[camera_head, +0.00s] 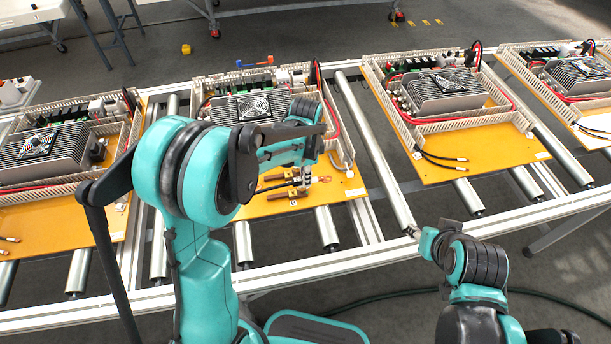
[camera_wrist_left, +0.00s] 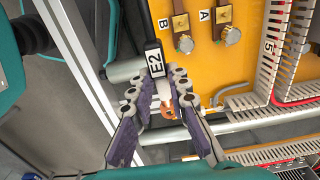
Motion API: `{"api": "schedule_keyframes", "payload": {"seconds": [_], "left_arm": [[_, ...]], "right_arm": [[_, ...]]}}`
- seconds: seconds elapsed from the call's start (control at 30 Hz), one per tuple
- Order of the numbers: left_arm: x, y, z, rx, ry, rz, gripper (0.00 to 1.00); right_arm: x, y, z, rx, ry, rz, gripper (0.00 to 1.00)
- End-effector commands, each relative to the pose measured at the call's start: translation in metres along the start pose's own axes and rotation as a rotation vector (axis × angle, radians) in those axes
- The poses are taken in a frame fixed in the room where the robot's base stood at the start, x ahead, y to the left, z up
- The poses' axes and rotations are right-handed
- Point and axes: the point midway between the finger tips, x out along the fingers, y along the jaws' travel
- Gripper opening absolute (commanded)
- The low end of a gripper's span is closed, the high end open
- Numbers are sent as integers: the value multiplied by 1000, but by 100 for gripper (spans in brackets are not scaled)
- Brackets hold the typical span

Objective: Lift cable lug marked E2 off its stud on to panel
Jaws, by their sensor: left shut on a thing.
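The cable lug marked E2 (camera_wrist_left: 167,111) shows in the left wrist view as a copper end on a black cable with a white E2 sleeve (camera_wrist_left: 155,62). My left gripper (camera_wrist_left: 164,103) is shut on it, a finger on each side. In the head view my left gripper (camera_head: 304,180) is over the front part of the yellow panel (camera_head: 345,187). Studs marked A (camera_wrist_left: 229,36) and B (camera_wrist_left: 183,44) stand bare on copper bars. I see no stud in the lug; its height above the panel is unclear. My right arm is at lower right, its gripper fingers not visible.
A slotted duct wall (camera_wrist_left: 270,70) and a red cable (camera_wrist_left: 300,97) run beside the panel. A finned unit with a fan (camera_head: 252,107) stands behind my left gripper. Other panels (camera_head: 470,160) sit on the roller conveyor. Bare rollers (camera_head: 375,150) lie to the right.

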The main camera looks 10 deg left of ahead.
Motion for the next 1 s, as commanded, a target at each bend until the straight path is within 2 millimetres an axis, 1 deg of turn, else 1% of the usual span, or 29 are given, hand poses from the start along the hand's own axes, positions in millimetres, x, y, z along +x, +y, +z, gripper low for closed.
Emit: {"api": "schedule_keyframes", "payload": {"seconds": [0.03,0.63,1.0], "left_arm": [[-4,0,0,0,0,0,0],[-29,0,0,0,0,0,0],[-31,0,0,-1,0,0,0]], "right_arm": [[-2,0,-2,0,0,0,40],[-17,0,-12,0,0,0,40],[-17,0,-12,0,0,0,40]]}}
